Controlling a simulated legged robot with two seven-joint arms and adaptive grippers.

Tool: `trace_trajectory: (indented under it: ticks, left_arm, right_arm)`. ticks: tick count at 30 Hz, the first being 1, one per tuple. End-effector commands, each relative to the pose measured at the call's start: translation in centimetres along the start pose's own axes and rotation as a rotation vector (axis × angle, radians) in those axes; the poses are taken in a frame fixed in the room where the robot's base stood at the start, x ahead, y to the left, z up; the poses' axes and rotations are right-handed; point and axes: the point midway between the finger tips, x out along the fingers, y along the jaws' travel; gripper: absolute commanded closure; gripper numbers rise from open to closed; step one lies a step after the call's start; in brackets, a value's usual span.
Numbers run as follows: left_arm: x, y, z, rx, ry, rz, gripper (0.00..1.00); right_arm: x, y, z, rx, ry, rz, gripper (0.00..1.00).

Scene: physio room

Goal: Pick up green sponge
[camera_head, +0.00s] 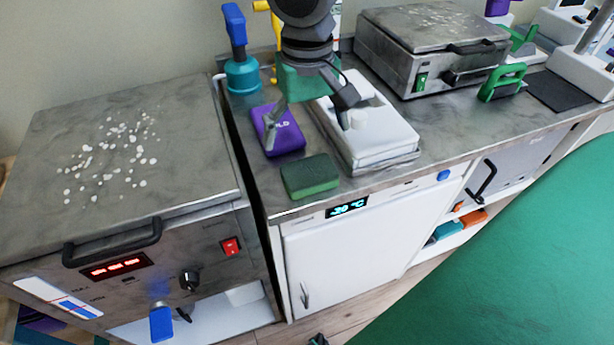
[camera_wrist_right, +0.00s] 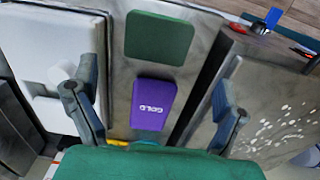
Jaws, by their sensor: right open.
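The green sponge (camera_head: 310,176) is a flat dark green block lying near the front edge of the counter. It also shows at the top of the right wrist view (camera_wrist_right: 159,38), beyond the fingertips. My right gripper (camera_head: 307,122) is open and empty above the counter, behind the sponge and apart from it. In the right wrist view its two fingers (camera_wrist_right: 152,96) stand wide apart on either side of a purple "GOLD" pack (camera_wrist_right: 153,105). My left gripper is not in view.
The purple pack lies directly behind the sponge. A blue-topped teal tool (camera_head: 238,60) stands behind. A steel heater box (camera_head: 120,160) is left, a second one (camera_head: 385,55) back right. A green table (camera_head: 510,250) fills the lower right.

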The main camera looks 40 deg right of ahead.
Motion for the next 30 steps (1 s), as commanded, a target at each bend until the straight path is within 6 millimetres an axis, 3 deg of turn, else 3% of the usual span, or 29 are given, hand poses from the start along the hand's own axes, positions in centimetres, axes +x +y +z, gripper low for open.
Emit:
trace_trajectory:
  ticks: [1, 4, 13, 21, 30]
  left_arm:
    - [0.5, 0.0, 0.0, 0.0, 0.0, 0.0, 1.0]
    - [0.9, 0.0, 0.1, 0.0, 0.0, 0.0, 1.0]
    - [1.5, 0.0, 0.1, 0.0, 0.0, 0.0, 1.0]
    - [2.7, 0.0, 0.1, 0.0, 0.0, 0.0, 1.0]
    - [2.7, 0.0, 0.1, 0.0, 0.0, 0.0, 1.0]
  right_arm:
    - [1.5, 0.1, 0.1, -0.001, -0.005, 0.002, 0.08]
    - [3.2, 0.1, 0.1, -0.002, -0.004, 0.002, 0.08]
    - [5.6, -0.1, 0.2, -0.003, -0.001, 0.001, 0.08]
    - [9.5, 0.0, 0.3, -0.004, -0.001, 0.002, 0.08]
    - [10.0, 0.0, 0.3, -0.004, 0.002, 0.0, 0.08]
